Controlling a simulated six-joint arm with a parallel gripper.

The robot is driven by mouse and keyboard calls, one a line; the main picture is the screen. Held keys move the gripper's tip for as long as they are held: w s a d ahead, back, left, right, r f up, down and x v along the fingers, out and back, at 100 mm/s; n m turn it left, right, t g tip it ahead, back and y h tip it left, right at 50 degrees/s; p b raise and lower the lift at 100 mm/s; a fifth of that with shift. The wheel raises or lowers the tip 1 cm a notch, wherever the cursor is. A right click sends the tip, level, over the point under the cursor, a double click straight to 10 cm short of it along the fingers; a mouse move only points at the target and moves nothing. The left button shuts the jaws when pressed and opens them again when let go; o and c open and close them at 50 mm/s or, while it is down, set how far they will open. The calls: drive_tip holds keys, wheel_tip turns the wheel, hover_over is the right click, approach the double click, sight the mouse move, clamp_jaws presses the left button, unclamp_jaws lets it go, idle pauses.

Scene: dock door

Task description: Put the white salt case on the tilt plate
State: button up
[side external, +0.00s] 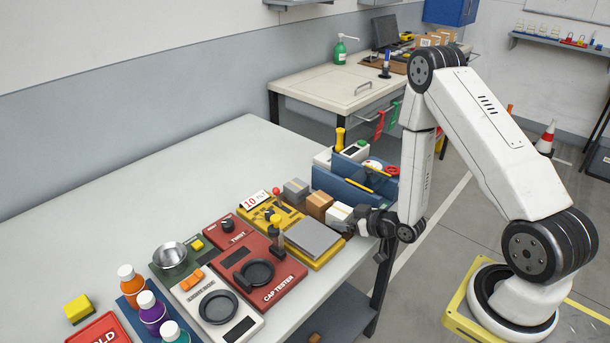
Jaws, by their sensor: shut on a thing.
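The white salt case (338,214) is a small white box at the right end of a row of three cases, near the table's right edge. My gripper (355,216) reaches it from the right and is shut on it; the fingertips are small and partly hidden. I cannot tell whether the case is lifted off the table. The tilt plate (305,238) is a flat grey plate on a yellow base, just to the left and front of the case. The plate is empty.
A brown case (319,204) and a grey case (295,190) stand beside the white one. A blue caddy (345,188) is close behind. A black-knobbed post (276,236) rises at the plate's left. The red cap tester (259,268) sits left. The table's far left is clear.

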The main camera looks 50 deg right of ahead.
drive_tip(key=shift+f, duration=0.2)
drive_tip(key=o, duration=1.2)
drive_tip(key=shift+v, duration=3.9)
drive_tip(key=shift+w, duration=0.15)
